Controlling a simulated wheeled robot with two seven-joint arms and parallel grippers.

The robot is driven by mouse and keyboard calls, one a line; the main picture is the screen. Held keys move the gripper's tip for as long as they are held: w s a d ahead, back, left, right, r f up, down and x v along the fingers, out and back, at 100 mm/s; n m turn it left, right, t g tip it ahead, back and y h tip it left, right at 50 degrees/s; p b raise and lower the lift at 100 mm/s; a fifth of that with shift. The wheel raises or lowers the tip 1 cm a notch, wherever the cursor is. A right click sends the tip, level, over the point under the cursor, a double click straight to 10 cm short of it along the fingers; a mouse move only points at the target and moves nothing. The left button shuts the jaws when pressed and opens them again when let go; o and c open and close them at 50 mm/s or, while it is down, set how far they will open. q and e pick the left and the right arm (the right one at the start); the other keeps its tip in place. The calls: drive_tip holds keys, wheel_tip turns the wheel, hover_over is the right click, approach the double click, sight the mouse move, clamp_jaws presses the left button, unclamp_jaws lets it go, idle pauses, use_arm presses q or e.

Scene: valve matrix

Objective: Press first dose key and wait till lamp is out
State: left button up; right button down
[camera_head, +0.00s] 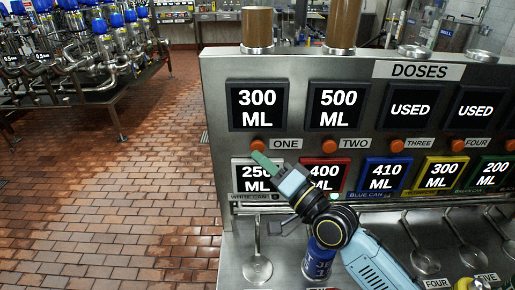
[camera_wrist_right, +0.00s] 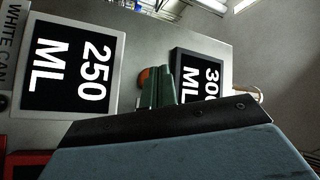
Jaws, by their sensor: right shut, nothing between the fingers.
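The first dose key is the round orange key (camera_head: 258,146) left of the label ONE (camera_head: 287,144), under the 300 ML display (camera_head: 257,105). My right gripper (camera_head: 257,156) is shut and empty, with its green fingertips just below this key. In the right wrist view the shut fingers (camera_wrist_right: 160,80) stand in front of the orange key (camera_wrist_right: 144,77) and cover part of it. I cannot tell whether they touch it. I cannot tell which lamp belongs to this key or whether it is lit. My left gripper is out of view.
More orange keys sit in the same row, including key TWO (camera_head: 329,146) and key THREE (camera_head: 397,145). Below are coloured-framed displays, such as the red-framed 400 ML one (camera_head: 325,175). A dark blue can (camera_head: 318,262) stands under my right arm. The tiled floor (camera_head: 110,200) at left is clear.

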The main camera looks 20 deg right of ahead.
drive_tip(key=shift+w, duration=0.1)
drive_tip(key=shift+w+d, duration=0.15)
drive_tip(key=shift+w, duration=0.15)
drive_tip(key=shift+w+d, duration=0.1)
drive_tip(key=shift+w, duration=0.4)
idle(0.6)
drive_tip(key=shift+s, duration=0.15)
drive_tip(key=shift+s+a+p, duration=0.25)
drive_tip(key=shift+s+p, duration=0.1)
drive_tip(key=shift+s, duration=0.4)
drive_tip(key=shift+s, duration=0.1)
drive_tip(key=s+p, duration=0.1)
drive_tip(key=s, duration=0.1)
drive_tip(key=s+a+p, duration=0.1)
drive_tip(key=s, duration=0.1)
drive_tip(key=shift+s+a, duration=0.2)
drive_tip(key=shift+s, duration=0.1)
